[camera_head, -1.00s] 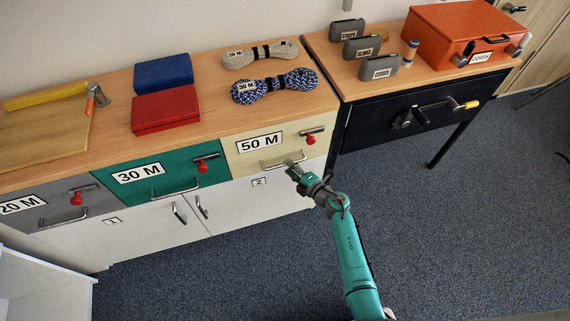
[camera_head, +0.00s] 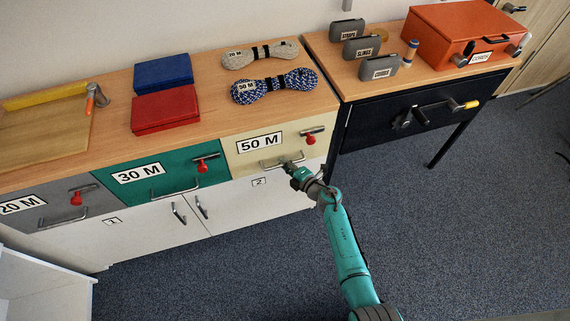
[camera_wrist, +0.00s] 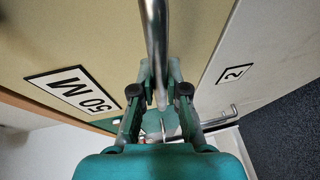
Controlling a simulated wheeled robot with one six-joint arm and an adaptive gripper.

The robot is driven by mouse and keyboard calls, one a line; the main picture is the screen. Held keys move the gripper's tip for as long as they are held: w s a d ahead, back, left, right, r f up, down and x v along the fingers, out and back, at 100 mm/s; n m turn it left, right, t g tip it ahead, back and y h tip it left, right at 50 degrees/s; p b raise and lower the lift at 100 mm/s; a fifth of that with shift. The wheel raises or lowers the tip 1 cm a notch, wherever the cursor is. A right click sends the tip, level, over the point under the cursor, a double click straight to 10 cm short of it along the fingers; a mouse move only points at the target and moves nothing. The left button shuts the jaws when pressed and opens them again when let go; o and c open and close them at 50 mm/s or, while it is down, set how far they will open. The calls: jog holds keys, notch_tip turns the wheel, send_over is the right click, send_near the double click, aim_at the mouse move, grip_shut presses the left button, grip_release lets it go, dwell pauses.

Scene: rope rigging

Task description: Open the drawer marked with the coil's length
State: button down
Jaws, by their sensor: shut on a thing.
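The cream drawer marked 50 M (camera_head: 240,160) is at the right of the drawer row and looks closed. My gripper (camera_head: 287,164) is shut on its metal bar handle (camera_head: 270,164). In the wrist view the handle (camera_wrist: 155,40) runs between the fingers of my gripper (camera_wrist: 160,95). The green drawer marked 30 M (camera_head: 125,188) and the grey drawer marked 20 M (camera_head: 50,198) look closed.
Each drawer front carries a red-knobbed fitting, such as the one on the cream drawer (camera_head: 311,139). White cupboard doors (camera_head: 245,205) sit below. A black drawer unit (camera_head: 375,130) stands to the right. The carpet (camera_head: 460,230) in front is open.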

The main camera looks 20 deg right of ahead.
jog(key=s, duration=2.9)
jog(key=c, duration=1.2)
grip_release()
jog(key=shift+s, duration=0.1)
jog(key=shift+v, duration=3.7)
